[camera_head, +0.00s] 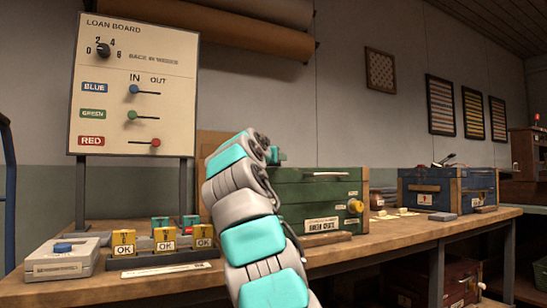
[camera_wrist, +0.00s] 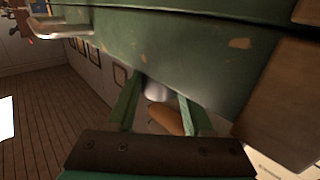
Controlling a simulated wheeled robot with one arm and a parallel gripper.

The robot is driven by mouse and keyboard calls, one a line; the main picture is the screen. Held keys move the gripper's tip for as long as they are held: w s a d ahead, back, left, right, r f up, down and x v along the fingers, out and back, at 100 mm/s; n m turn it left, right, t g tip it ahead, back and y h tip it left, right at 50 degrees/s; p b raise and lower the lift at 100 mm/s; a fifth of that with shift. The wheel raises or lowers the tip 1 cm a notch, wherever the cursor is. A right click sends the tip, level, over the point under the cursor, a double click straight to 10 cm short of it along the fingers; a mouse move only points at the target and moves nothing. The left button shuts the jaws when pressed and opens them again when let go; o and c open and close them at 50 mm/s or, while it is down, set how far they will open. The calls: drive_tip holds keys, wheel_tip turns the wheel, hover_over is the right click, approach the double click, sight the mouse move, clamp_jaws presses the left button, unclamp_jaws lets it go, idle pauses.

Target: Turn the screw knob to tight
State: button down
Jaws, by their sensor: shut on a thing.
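The green crate (camera_head: 290,192) stands on the bench behind my arm, and its painted side fills the top of the wrist view (camera_wrist: 180,50). My gripper (camera_wrist: 160,106) is at that side in the wrist view, with a green finger on each side of a short grey cylinder (camera_wrist: 157,90) and an orange-brown piece (camera_wrist: 165,118). It is shut on what looks like the screw knob; the exact contact is hard to see. In the head view my wrist hides the grip. A yellow knob (camera_head: 355,206) shows at the crate's front right, with no finger visible on it.
A blue chest (camera_head: 447,189) stands farther right on the bench (camera_head: 400,231). Yellow OK blocks (camera_head: 164,239) and a grey box (camera_head: 62,258) with a blue top piece sit at the left. The loan board (camera_head: 134,85) stands behind them. Small loose items lie between crate and chest.

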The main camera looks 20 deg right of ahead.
drive_tip(key=shift+h, duration=0.3)
idle(0.4)
drive_tip(key=shift+c, duration=1.5)
unclamp_jaws()
drive_tip(key=b+v, duration=0.3)
drive_tip(key=v, duration=0.4)
drive_tip(key=shift+s+a, duration=0.25)
drive_tip(key=shift+a, duration=0.05)
drive_tip(key=shift+r, duration=0.1)
